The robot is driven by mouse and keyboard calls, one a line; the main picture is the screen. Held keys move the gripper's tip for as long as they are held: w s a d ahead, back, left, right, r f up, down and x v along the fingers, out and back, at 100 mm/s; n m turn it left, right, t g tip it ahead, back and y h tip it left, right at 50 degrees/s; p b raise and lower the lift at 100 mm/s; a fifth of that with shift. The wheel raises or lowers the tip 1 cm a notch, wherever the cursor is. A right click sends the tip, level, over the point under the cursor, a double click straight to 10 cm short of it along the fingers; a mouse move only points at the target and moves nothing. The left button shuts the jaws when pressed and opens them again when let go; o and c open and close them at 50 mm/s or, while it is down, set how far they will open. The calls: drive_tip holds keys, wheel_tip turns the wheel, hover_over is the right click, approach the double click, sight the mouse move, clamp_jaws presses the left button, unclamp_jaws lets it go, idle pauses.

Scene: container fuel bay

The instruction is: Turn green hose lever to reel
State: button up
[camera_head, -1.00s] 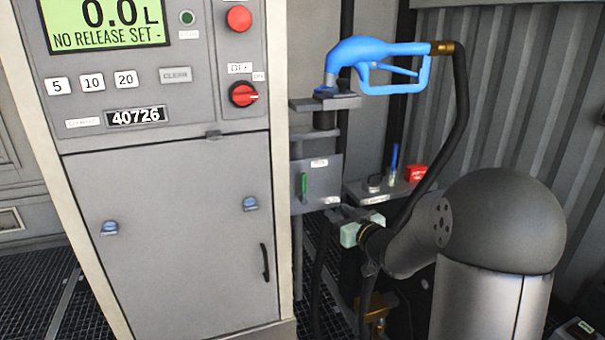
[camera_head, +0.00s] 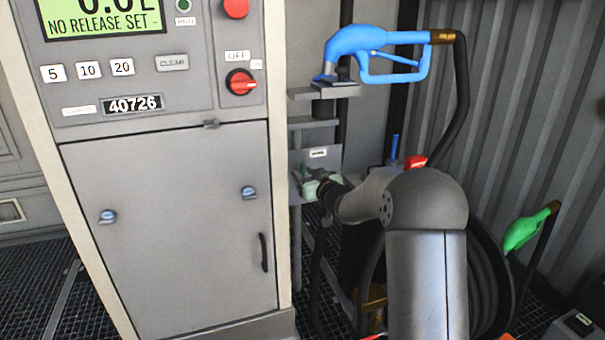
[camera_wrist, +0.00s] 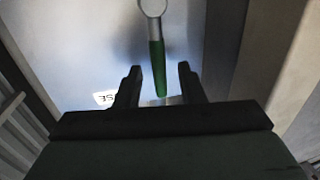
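The green hose lever (camera_wrist: 158,66) hangs from a round grey pivot on a metal plate in the wrist view. My gripper (camera_wrist: 160,80) is open, with one dark finger on each side of the lever's free end. Gaps show between the lever and both fingers. In the head view, my gripper (camera_head: 309,187) is at the lever plate (camera_head: 322,158), right of the cabinet. It hides most of the lever there. A label (camera_wrist: 116,98), partly hidden by the left finger, is on the plate in the wrist view.
A blue nozzle (camera_head: 370,52) rests in a holder above the plate. The grey dispenser cabinet (camera_head: 170,220) stands close on the left. A red block (camera_head: 415,162) is behind my arm. A green nozzle (camera_head: 525,230) and coiled black hose (camera_head: 487,275) are at right.

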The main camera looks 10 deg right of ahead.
drive_tip(key=shift+x, duration=0.9)
clamp_jaws()
